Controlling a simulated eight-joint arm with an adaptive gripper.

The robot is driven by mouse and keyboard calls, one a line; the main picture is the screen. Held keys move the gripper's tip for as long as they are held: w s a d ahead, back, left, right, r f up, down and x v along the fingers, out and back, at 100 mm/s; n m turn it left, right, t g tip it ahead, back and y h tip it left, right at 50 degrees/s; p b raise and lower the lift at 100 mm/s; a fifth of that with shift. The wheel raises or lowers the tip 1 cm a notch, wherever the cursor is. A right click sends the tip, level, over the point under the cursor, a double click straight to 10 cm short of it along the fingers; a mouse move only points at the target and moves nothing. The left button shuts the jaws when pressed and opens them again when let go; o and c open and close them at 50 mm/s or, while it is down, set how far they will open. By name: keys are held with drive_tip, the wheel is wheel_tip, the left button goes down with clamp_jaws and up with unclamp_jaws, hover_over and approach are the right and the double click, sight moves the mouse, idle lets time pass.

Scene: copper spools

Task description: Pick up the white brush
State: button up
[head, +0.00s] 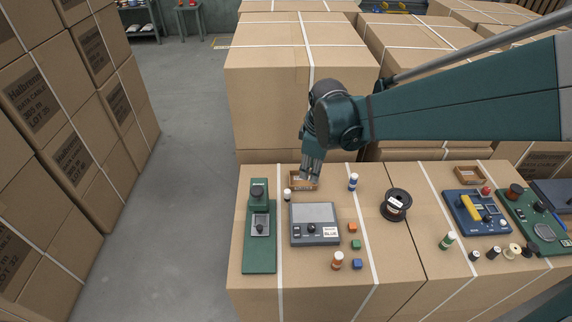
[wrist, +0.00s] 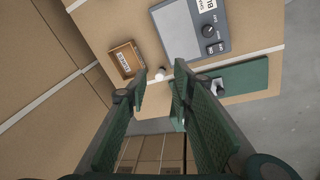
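I cannot make out a clear brush. A small white piece with a dark part (head: 287,195) stands between the green device and the grey box; whether it is the white brush I cannot tell. A small white round thing (wrist: 159,74) shows just beyond the fingertips in the wrist view, probably the same piece. My gripper (head: 311,175) points down above the small wooden tray (head: 316,186), to the right of and above the white piece. In the wrist view my gripper (wrist: 160,77) has its fingers apart, with nothing held between them.
The grey box with a knob (head: 314,212) and the green device (head: 259,256) stand close by. A blue-and-white bottle (head: 353,182), a black spool (head: 396,205) and several small cubes lie to the right. Stacked cartons (head: 298,75) rise behind.

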sight(287, 191)
drive_tip(key=w+a+f+n, duration=0.2)
drive_tip(key=f, duration=0.2)
drive_tip(key=w+a+f+n+g, duration=0.1)
drive_tip(key=w+a+f+n, duration=0.1)
drive_tip(key=a+f, duration=0.1)
drive_tip(key=w+a+f+n+g+p, duration=0.1)
drive_tip(key=w+a+f+n, duration=0.1)
drive_tip(key=f, duration=0.3)
drive_tip(key=shift+w+a, duration=0.2)
drive_tip(key=shift+w+a+f, duration=0.1)
drive_tip(key=shift+a+f, duration=0.2)
drive_tip(key=shift+f, duration=0.2)
drive_tip(key=shift+f, duration=1.25)
drive_tip(key=shift+w+d+f+b, duration=0.15)
drive_tip(key=shift+f+b, duration=0.25)
drive_tip(key=shift+f, duration=0.95)
drive_tip(key=shift+d+f+b, duration=0.1)
drive_tip(key=shift+f+b, duration=0.3)
drive_tip(key=shift+f, duration=0.9)
drive_tip(key=shift+c, duration=0.5)
